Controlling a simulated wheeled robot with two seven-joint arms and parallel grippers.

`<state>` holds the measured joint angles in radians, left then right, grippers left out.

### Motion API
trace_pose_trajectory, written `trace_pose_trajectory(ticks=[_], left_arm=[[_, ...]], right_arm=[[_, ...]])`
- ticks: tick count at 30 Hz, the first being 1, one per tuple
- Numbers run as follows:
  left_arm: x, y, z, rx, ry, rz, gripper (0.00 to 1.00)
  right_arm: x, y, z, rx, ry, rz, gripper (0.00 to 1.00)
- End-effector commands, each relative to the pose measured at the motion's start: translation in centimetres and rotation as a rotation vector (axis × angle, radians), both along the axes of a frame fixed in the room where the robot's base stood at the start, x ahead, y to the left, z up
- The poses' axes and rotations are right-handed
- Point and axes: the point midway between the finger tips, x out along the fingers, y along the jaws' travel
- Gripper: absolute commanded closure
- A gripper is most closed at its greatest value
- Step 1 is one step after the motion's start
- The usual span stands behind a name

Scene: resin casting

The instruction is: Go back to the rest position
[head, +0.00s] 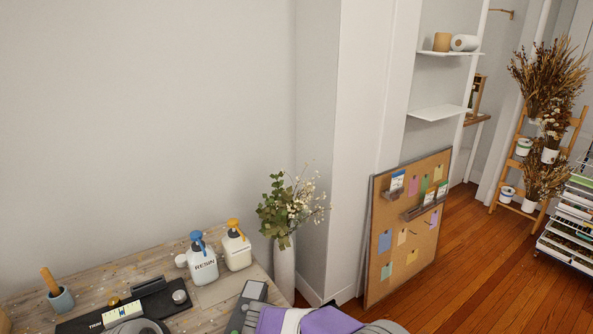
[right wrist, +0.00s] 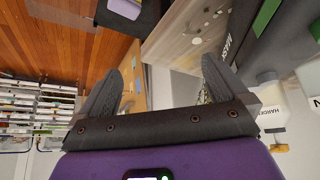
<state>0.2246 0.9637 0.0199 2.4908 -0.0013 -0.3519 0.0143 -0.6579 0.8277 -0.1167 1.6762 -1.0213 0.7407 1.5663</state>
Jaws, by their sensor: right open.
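My right gripper (right wrist: 160,80) is open in the right wrist view. Its two dark fingers stand wide apart with nothing held between them. My purple right arm shows at the bottom edge of the head view, by the right end of the wooden worktable (head: 212,318). My left gripper cannot be made out in either view.
The table bears a blue-topped resin bottle (head: 202,262), a yellow-topped bottle (head: 237,250), a dark mat (head: 90,321) and a grey cup (head: 61,299). A vase (head: 284,270) and a leaning corkboard (head: 405,240) stand right of it.

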Motion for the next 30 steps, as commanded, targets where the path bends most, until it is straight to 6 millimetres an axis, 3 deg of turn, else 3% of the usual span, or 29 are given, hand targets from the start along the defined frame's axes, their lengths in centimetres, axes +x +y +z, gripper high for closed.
trace_pose_trajectory(ticks=[1, 6, 12, 16, 18, 22, 25, 30], left_arm=[[0.0, 0.0, 0.7, 0.0, 0.0, 0.0, 0.57], [0.0, 0.0, 2.1, 0.0, 0.001, 0.0, 0.57], [0.0, 0.0, 4.1, 0.0, 0.001, 0.0, 0.57], [0.0, 0.0, 4.9, 0.0, 0.0, 0.0, 0.57], [0.0, 0.0, 4.3, 0.0, 0.0, 0.0, 0.57], [0.0, 0.0, 3.7, 0.0, 0.001, 0.001, 0.57], [0.0, 0.0, 3.6, 0.0, 0.001, 0.001, 0.57], [0.0, 0.0, 3.7, 0.0, 0.001, 0.001, 0.57]], right_arm=[[-1.4, -2.2, -2.9, 0.024, 0.111, 0.013, 0.0], [-6.3, -6.2, -9.4, 0.189, 0.348, 0.072, 0.0], [-12.1, -11.6, -13.9, 0.413, 0.422, 0.033, 0.0], [-16.3, -15.2, -16.2, 0.459, 0.402, -0.025, 0.0], [-19.9, -15.1, -17.9, 0.477, 0.429, 0.013, 0.0], [-24.4, -14.1, -19.0, 0.507, 0.457, 0.081, 0.0], [-25.8, -13.7, -19.1, 0.516, 0.461, 0.108, 0.0], [-26.1, -13.6, -19.0, 0.518, 0.46, 0.118, 0.0]])
